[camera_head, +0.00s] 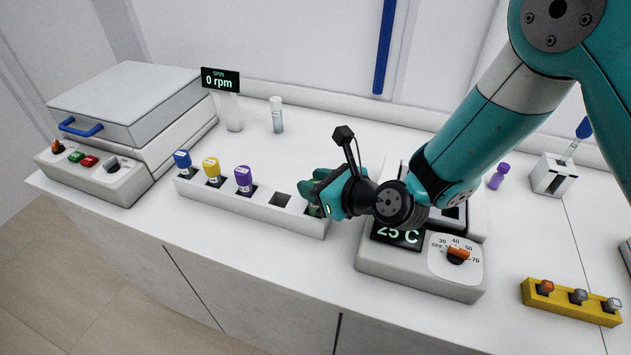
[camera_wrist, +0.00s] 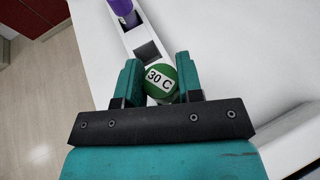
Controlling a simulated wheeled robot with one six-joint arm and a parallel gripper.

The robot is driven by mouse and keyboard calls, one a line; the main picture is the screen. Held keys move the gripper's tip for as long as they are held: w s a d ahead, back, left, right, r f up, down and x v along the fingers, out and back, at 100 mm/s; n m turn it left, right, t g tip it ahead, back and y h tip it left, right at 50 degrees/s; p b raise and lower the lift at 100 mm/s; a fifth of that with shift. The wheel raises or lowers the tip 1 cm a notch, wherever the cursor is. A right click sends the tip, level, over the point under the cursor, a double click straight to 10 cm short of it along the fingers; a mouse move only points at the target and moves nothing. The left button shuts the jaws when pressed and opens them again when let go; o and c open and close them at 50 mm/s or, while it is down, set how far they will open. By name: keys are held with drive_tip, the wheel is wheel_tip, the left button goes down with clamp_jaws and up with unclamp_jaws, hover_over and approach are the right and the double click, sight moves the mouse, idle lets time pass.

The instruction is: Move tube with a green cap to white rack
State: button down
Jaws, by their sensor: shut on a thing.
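Only a little of the green tube (camera_head: 314,211) shows below the fingers there. The white rack holds tubes with a blue cap (camera_head: 182,159), a yellow cap (camera_head: 211,168) and a purple cap (camera_head: 243,177). An empty slot (camera_head: 280,199) lies between the purple tube and my gripper. How deep the green tube sits is hidden.
A heater block (camera_head: 420,272) showing "25 C" stands right of the rack, under my arm. A centrifuge (camera_head: 130,105) is at the left. A clear tube (camera_head: 277,115) stands behind. A small white holder (camera_head: 553,176) and a yellow bar (camera_head: 570,302) are at the right.

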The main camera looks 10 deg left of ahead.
drive_tip(key=shift+f+b, duration=0.35)
drive_tip(key=shift+f, duration=0.35)
drive_tip(key=c, duration=0.7)
unclamp_jaws()
